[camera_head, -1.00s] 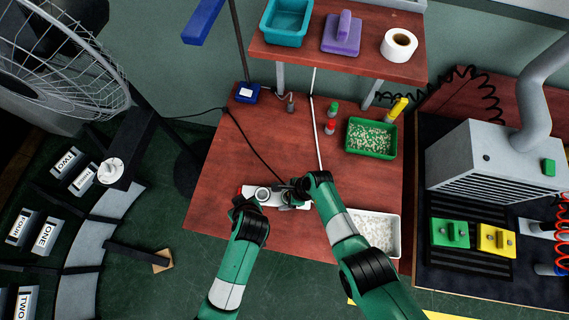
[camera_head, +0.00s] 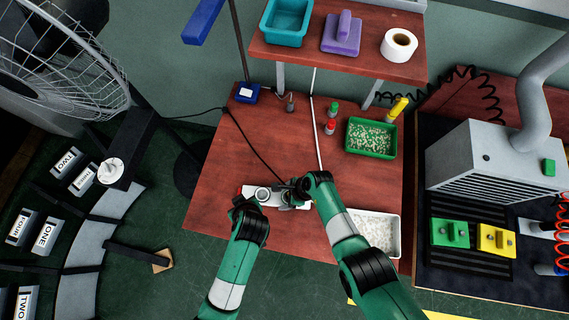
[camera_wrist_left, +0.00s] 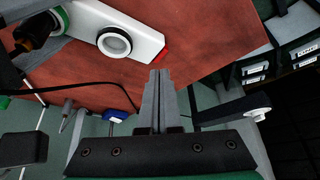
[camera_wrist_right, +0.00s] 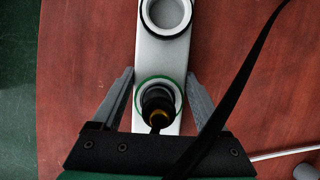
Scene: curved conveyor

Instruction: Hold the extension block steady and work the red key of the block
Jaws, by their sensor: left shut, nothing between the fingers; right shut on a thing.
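The white extension block (camera_head: 262,193) lies on the red-brown table (camera_head: 215,200). Its red key (camera_wrist_left: 163,55) is at one end, with an empty round socket (camera_wrist_left: 114,42) beside it. A dark plug (camera_wrist_right: 157,108) sits in a green-ringed socket. My right gripper (camera_wrist_right: 160,78) is shut on the block, one finger along each side by the plug; it also shows in the head view (camera_head: 302,188). My left gripper (camera_wrist_left: 160,72) is shut and empty, its tips close to the red key; I cannot tell if they touch it.
A black cord (camera_head: 250,142) runs across the table to the block. A white tray (camera_head: 398,236) of pellets stands right, and a green tray (camera_head: 371,155) behind it. A fan (camera_head: 65,70) and curved conveyor (camera_head: 80,270) stand left. The table's middle is mostly clear.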

